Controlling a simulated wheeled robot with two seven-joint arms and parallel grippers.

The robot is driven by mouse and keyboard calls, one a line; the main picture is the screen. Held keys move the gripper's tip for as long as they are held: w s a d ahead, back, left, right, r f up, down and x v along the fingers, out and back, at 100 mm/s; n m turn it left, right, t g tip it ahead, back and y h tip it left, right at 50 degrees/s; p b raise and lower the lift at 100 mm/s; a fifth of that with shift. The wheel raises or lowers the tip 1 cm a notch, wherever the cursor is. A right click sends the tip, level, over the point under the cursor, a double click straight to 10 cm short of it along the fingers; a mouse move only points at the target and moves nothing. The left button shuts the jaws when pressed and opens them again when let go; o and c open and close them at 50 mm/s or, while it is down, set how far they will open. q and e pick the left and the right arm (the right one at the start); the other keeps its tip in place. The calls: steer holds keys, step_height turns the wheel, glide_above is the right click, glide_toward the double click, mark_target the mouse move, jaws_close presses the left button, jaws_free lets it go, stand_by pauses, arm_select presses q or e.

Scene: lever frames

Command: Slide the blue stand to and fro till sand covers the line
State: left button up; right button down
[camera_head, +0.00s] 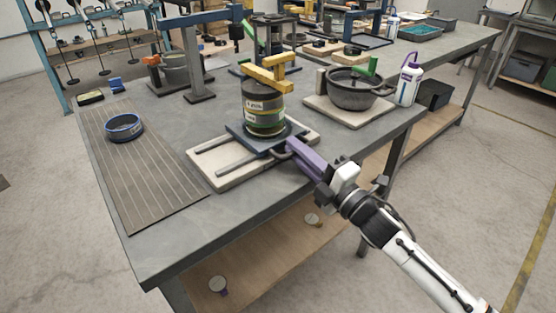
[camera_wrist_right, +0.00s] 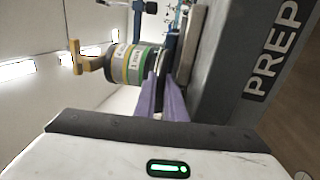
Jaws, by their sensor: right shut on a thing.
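The blue stand (camera_head: 234,131) sits on a pale base (camera_head: 208,174) with two dark slots, towards the base's right end. A round jar (camera_head: 264,115) with dark, yellowish and green bands and small labels stands upright on it, with a yellow clamp (camera_head: 268,74) on top. The sand level and the line are too small to tell. My right gripper (camera_head: 291,149), with purple fingers, is shut on the dark handle at the stand's front right. In the right wrist view the fingers (camera_wrist_right: 163,100) point at the stand, and the jar (camera_wrist_right: 135,65) appears sideways. My left gripper is out of view.
A grooved mat (camera_head: 140,180) with a blue ring (camera_head: 124,127) lies at the left. A grey post (camera_head: 195,65) with a blue arm rises behind.

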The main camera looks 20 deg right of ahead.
steer(key=shift+w+d, duration=0.2)
steer(key=shift+d, duration=0.25)
steer(key=c, duration=2.1)
jaws_free()
steer(key=shift+d, duration=0.1)
steer(key=shift+s+f, duration=0.1)
steer(key=shift+s, duration=0.15)
steer(key=v, duration=0.9)
steer(key=shift+s+d+b, duration=0.2)
steer(key=shift+s+b, duration=0.15)
